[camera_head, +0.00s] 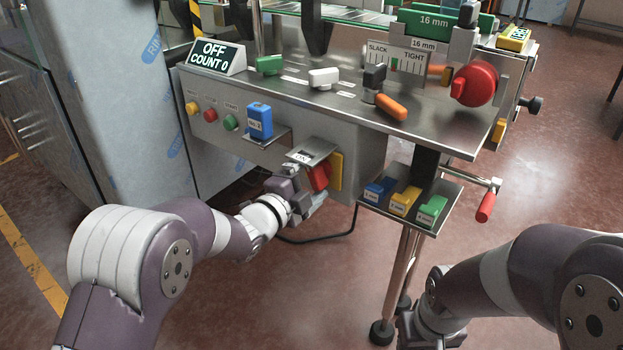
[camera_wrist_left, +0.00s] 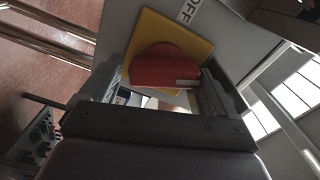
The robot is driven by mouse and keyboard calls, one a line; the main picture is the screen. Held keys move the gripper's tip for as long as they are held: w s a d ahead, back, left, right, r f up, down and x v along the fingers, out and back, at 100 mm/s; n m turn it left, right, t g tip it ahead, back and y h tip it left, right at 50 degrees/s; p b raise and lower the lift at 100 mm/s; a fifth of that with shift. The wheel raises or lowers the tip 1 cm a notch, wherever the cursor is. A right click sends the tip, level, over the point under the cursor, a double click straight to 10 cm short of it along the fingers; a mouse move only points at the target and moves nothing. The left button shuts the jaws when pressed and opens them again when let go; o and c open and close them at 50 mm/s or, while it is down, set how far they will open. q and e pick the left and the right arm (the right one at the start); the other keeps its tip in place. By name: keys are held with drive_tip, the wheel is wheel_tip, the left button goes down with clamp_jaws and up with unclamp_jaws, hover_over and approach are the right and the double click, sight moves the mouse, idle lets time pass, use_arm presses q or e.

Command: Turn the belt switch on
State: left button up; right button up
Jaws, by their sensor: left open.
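The belt switch is a red handle (camera_head: 318,177) on a yellow plate (camera_head: 336,172), on the front of the machine under a small shelf with an ON label (camera_head: 301,157). In the left wrist view the red handle (camera_wrist_left: 165,70) stands before the yellow plate (camera_wrist_left: 150,30), and an OFF label (camera_wrist_left: 190,10) shows beside it. My left gripper (camera_wrist_left: 165,88) is open, with one finger on each side of the red handle; contact is unclear. In the head view the left gripper (camera_head: 312,190) partly hides the switch. My right gripper's fingers are not visible at the bottom edge.
The display (camera_head: 215,55) reads OFF COUNT 0. A blue block (camera_head: 260,121) sits on a small shelf left of the switch, near several push buttons. A tray (camera_head: 400,222) with colored blocks juts out to the right. A red-handled crank (camera_head: 486,206) sticks out beyond it.

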use_arm(q)
drive_tip(key=shift+r, duration=0.15)
drive_tip(key=shift+s+a+f+g, duration=0.3)
drive_tip(key=shift+s+f, duration=0.1)
drive_tip(key=shift+f, duration=0.25)
drive_tip(key=v, duration=1.3)
drive_tip(key=shift+s+r, duration=0.3)
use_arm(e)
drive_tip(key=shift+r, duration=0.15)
